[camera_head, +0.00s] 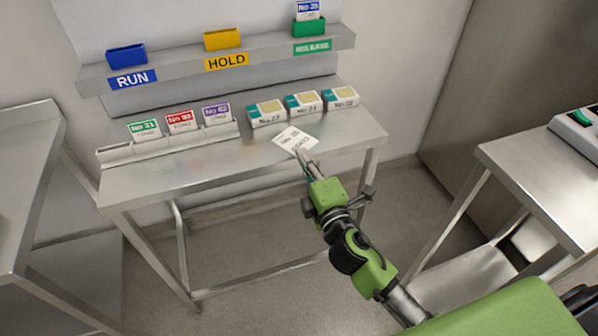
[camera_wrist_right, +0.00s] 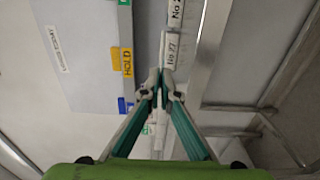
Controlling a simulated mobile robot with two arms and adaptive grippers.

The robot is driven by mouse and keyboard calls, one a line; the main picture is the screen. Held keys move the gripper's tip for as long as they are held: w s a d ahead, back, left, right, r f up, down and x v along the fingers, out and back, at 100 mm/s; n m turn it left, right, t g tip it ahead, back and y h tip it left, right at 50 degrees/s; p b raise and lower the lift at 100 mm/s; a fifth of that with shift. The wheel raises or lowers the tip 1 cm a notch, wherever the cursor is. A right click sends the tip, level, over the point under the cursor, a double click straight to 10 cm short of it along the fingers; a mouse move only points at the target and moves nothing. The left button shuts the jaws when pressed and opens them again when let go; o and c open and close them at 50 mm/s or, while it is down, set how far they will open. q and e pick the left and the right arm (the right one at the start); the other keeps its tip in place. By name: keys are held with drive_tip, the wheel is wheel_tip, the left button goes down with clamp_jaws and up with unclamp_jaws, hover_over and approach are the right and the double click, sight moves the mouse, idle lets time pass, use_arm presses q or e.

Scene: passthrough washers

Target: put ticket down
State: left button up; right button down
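A white ticket (camera_head: 293,138) with dark print shows at the tips of my right gripper (camera_head: 303,156), near the table's front edge in the head view. The gripper's fingers are close together on the ticket's near edge. In the right wrist view the fingers of my right gripper (camera_wrist_right: 161,88) also meet at the tips, and the ticket is too thin there to make out clearly. I cannot tell whether the ticket touches the tabletop (camera_head: 240,165). My left gripper is out of view.
Three boxes (camera_head: 303,104) stand behind the ticket. A rack (camera_head: 167,144) with green, red and purple tickets is at left. Above, a shelf (camera_head: 180,68) carries blue RUN (camera_head: 127,55), yellow HOLD (camera_head: 223,39) and green RELEASE (camera_head: 309,27) holders; the green one holds a ticket.

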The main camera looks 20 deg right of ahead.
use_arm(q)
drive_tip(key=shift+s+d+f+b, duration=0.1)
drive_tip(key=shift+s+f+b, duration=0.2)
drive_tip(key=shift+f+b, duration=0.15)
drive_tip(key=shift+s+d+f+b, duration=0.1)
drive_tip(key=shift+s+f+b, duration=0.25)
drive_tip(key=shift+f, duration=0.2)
use_arm(e)
drive_tip(key=f, duration=0.3)
drive_tip(key=w+a+f, duration=0.1)
drive_tip(key=shift+f, duration=0.3)
drive_tip(key=shift+f, duration=0.1)
drive_tip(key=shift+f, duration=0.15)
drive_tip(key=c, duration=2.3)
unclamp_jaws()
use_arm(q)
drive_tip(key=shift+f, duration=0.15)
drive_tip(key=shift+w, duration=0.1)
use_arm(e)
drive_tip(key=shift+r, duration=0.2)
